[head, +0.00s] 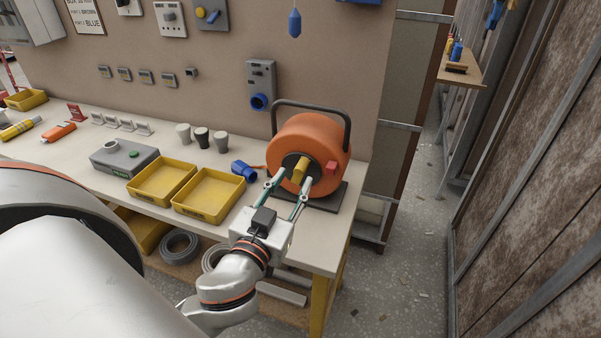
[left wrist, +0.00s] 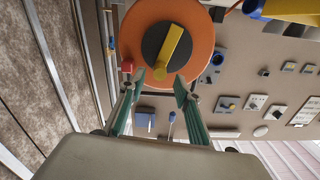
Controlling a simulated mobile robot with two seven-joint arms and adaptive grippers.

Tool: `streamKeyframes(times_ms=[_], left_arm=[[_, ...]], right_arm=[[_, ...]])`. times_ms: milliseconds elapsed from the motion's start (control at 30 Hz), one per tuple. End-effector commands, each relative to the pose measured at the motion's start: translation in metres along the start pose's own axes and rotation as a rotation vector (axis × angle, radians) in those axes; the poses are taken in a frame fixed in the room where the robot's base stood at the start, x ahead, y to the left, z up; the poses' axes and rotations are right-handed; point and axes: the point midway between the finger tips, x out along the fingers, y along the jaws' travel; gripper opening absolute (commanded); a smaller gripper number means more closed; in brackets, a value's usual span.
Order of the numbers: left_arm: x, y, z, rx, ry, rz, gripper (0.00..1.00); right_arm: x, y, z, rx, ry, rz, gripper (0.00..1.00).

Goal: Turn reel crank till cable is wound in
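The orange cable reel (head: 318,136) stands on a dark base at the right end of the workbench, under a dark carrying handle. A yellow crank (head: 300,169) sits on its black hub, and a red block (head: 331,168) is at the right of its face. A blue plug (head: 243,171) lies at the reel's left with a short orange cable. My left gripper (head: 287,188) is open in front of the hub. In the left wrist view the open fingers (left wrist: 158,82) point at the reel, with the yellow crank (left wrist: 166,55) just beyond them. My right gripper is not in view.
Two yellow trays (head: 208,212), a grey box (head: 124,158) and several cups (head: 202,138) stand left of the reel. A wall socket panel (head: 261,85) hangs behind. The bench's right edge is close to the reel; open floor (head: 404,240) lies beyond.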

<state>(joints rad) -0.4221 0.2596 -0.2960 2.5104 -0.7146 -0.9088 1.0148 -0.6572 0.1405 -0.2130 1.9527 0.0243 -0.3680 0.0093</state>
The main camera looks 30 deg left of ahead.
Motion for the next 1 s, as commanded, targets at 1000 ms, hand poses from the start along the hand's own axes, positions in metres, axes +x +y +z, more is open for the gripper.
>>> streamKeyframes(times_ms=[1000], left_arm=[[0.048, 0.000, 0.001, 0.001, -0.002, 0.000, 0.00]], right_arm=[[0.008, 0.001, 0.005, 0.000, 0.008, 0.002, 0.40]])
